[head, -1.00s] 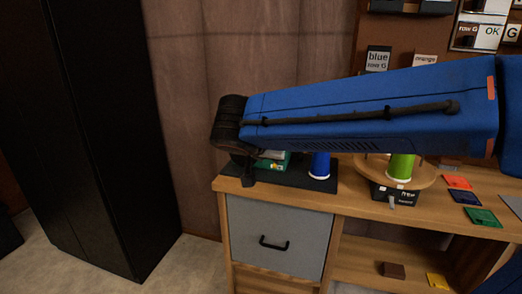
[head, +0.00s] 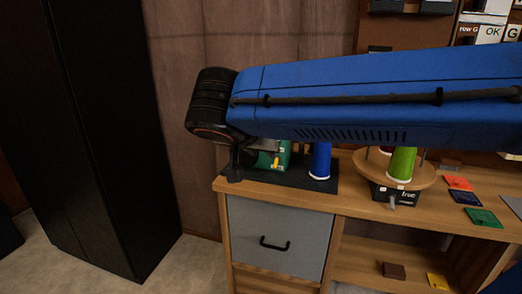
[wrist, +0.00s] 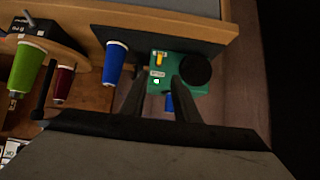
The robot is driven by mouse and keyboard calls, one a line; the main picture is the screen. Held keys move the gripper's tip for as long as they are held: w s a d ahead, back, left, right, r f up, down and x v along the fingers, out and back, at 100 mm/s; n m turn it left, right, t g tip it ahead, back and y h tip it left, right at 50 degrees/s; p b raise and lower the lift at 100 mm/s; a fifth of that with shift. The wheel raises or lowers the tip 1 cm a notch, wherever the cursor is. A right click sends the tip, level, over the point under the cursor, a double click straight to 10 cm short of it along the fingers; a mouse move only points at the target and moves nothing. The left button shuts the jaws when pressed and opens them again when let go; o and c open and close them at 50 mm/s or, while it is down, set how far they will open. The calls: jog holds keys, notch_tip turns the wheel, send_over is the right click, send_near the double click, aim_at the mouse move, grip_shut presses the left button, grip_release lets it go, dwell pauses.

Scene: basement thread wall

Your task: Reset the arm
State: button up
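My arm crosses the upper right of the head view as a blue link ending in a black joint. My gripper hangs below that joint, small and partly hidden in the head view. In the wrist view my gripper (wrist: 158,96) shows two dark fingers standing apart, with nothing held between them. A green box (wrist: 170,75) with a yellow switch and a black round part lies beyond the fingertips. It also shows behind the arm in the head view (head: 282,156), on a dark mat (head: 322,184).
A blue spool (head: 320,161) stands beside the green box. A green spool (head: 402,165) stands on a round wooden turntable (head: 424,177). Coloured cards (head: 482,217) lie on the wooden bench (head: 355,206) at right. A tall black cabinet (head: 105,140) stands left, with open floor before it.

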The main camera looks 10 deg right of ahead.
jog(key=s+d+f+n+g+y, duration=0.4)
jog(key=s+d+f+n+y, duration=0.1)
jog(key=s+d+f, duration=1)
notch_tip(320, 180, down, 5)
jog(key=s+n, duration=0.1)
jog(key=s, duration=0.1)
jog(key=shift+s+d+r, duration=0.15)
jog(key=shift+s+d, duration=0.15)
jog(key=shift+s, duration=0.05)
